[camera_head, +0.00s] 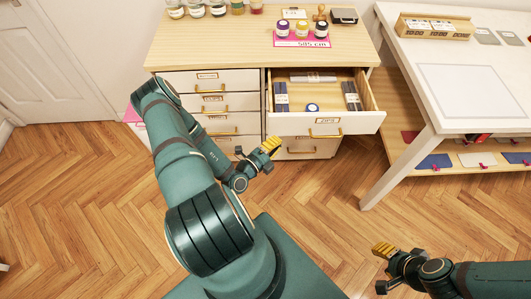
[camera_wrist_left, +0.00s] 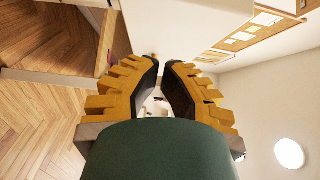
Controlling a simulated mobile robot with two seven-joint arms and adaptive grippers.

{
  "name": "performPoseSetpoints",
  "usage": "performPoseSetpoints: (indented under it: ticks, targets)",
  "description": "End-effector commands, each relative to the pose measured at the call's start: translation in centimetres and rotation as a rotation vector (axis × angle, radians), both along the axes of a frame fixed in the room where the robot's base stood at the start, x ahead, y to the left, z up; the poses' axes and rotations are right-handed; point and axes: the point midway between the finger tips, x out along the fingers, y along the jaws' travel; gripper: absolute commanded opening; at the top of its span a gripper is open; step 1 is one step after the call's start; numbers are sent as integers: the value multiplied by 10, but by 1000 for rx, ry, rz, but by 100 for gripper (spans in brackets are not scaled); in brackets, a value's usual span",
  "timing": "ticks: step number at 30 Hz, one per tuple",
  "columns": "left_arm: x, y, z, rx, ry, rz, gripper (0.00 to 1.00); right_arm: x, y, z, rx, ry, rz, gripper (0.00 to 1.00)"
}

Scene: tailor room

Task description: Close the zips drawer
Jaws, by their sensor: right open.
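The zips drawer (camera_head: 368,122) is pulled out of the wooden cabinet, at the top right in the head view. Its white front has a label (camera_head: 326,121) reading ZIPS and a brass handle (camera_head: 325,134). Inside lie dark zip packs (camera_head: 281,97) and a blue round item (camera_head: 312,107). My left gripper (camera_head: 273,145) is just in front of the cabinet, near the drawer's lower left corner; contact cannot be told. In the left wrist view its fingers (camera_wrist_left: 161,66) show a narrow empty gap. My right gripper (camera_head: 383,249) is open and empty, over the floor at lower right.
Other drawers (camera_head: 210,103) at the left are shut. Jars, a pink card (camera_head: 302,41) and a stamp stand on the cabinet top (camera_head: 225,40). A white table (camera_head: 480,90) with a lower shelf stands at right. The wooden floor (camera_head: 320,210) in front is clear.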

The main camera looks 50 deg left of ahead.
Motion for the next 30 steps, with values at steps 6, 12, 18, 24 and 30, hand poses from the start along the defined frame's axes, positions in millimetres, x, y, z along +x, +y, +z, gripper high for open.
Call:
performPoseSetpoints:
  ticks: [6,12,18,24,30]
  targets:
    - [17,24,-1,5,0,2,0,-1,0,-4,0,3,2,47]
    - [21,29,0,3,1,2,0,-2,0,-5,0,4,3,47]
    - [21,29,0,3,1,2,0,-2,0,-5,0,4,3,47]
    - [23,31,0,4,1,2,0,-2,0,-5,0,4,3,47]
    - [36,46,-1,6,0,2,0,-3,0,-9,2,6,4,47]
